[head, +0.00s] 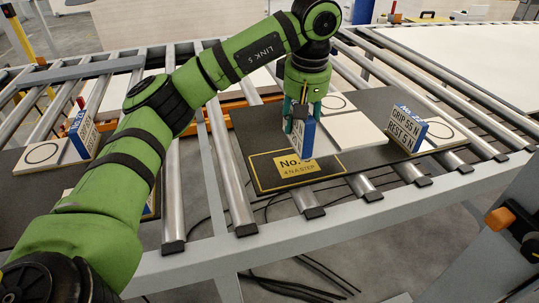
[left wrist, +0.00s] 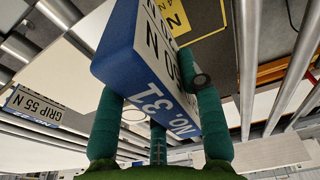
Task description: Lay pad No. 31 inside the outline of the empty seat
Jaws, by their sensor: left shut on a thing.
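Pad No. 31 is a white slab (head: 350,137) with an upright blue-and-white label block (head: 302,142). My left gripper (head: 301,108) is shut on that block, which fills the left wrist view (left wrist: 150,70) with "NO. 31" on its blue band. The slab hangs or lies over a dark mat (head: 245,122); I cannot tell whether it touches. The empty seat's yellow outline (head: 256,183) and yellow plate (head: 298,166) show on the mat at the pad's left and front; the pad hides the rest. My right gripper is not in view.
Another labelled pad (head: 440,133) stands at the mat's right end, close to the held one. A similar pad (head: 42,153) sits on a mat at the left. The mats lie on a roller conveyor with a grey front rail (head: 300,229). A white panel (head: 460,70) lies behind.

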